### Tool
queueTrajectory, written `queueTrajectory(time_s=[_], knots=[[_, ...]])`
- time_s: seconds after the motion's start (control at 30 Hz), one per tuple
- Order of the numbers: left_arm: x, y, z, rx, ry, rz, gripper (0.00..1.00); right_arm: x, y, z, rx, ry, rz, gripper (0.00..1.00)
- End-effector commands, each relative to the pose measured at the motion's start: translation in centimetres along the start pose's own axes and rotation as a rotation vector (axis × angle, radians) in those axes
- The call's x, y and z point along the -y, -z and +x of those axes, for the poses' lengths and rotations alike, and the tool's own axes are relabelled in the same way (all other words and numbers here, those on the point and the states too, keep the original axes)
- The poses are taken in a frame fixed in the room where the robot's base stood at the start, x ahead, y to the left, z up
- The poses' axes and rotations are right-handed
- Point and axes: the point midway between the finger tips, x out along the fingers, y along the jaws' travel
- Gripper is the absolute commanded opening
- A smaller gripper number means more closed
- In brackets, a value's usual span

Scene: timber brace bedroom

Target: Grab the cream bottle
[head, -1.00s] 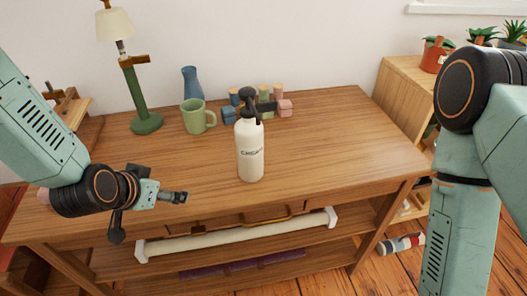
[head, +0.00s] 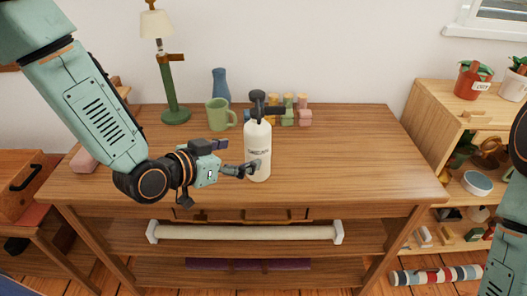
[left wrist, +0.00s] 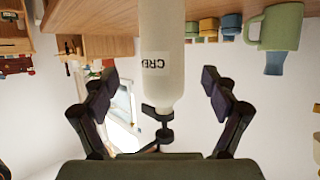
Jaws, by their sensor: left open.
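The cream bottle (head: 257,155) stands upright on the wooden desk (head: 330,165). It is white with a printed label and a black pump top. In the left wrist view the bottle (left wrist: 160,62) appears upside down, between the two spread fingers, with a gap visible on each side. My left gripper (head: 248,170) is at the bottle's lower left side in the head view. It is open and holds nothing; in the left wrist view the left gripper (left wrist: 159,82) shows both dark fingers apart. My right gripper is out of view.
Behind the bottle are a green mug (head: 218,114), a blue vase (head: 221,85) and several coloured blocks (head: 288,110). A lamp (head: 172,85) stands at the back left. A shelf with plants (head: 440,110) is at the right. The desk right of the bottle is clear.

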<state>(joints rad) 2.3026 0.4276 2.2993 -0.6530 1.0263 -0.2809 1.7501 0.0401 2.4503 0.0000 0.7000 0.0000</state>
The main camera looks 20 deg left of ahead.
Motion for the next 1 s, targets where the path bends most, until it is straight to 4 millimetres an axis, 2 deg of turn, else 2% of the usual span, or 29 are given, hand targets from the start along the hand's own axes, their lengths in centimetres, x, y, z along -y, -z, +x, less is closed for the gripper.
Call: queueTrajectory(time_s=[0.47,0.8,1.0], knots=[[0.3,-0.2,2.8,0.001,0.002,-0.009,0.86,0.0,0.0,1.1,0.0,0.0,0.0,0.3],[0.1,0.0,7.0,0.002,0.002,-0.009,0.86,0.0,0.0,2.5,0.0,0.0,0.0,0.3],[0.0,0.2,7.7,0.001,0.002,-0.013,0.86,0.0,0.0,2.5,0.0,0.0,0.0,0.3]])
